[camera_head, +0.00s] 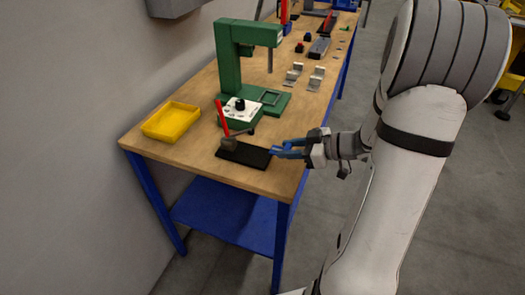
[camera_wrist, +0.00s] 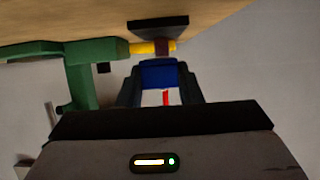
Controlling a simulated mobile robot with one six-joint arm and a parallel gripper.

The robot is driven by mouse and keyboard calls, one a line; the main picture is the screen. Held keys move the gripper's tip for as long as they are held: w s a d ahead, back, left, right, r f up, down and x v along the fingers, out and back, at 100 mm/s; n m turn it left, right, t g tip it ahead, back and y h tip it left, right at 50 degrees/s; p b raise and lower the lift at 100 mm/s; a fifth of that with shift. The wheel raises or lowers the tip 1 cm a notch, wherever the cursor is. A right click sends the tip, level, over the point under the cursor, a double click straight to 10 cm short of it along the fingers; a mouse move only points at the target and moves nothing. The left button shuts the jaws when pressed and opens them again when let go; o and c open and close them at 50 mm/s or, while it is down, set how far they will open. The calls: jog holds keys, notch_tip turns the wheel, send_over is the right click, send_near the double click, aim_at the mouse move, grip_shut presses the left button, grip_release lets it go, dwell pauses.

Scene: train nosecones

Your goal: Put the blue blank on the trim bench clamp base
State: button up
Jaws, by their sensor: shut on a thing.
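My gripper (camera_head: 284,149) is shut on the blue blank (camera_wrist: 160,74), which sits between the two dark fingers in the wrist view. In the head view blue shows at the fingertips, over the bench's right edge. The trim bench clamp base (camera_head: 250,157) is a flat black plate near the bench's front end, with a dark post and a raised red lever (camera_head: 221,118) at its left. The gripper tips are just right of the plate; whether the blank touches it cannot be told. In the wrist view the black plate (camera_wrist: 158,24) lies beyond the blank.
A green press (camera_head: 227,62) stands behind the clamp base. A yellow tray (camera_head: 171,122) sits at the bench's left edge. Metal brackets (camera_head: 316,78) and other parts lie farther back on the wooden bench (camera_head: 190,150). A grey wall runs along the left.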

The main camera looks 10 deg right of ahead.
send_over(263, 157)
jog(key=shift+f+b, duration=0.35)
jog(key=shift+f, duration=1.4)
jog(key=shift+f, duration=0.15)
jog(key=o, duration=1)
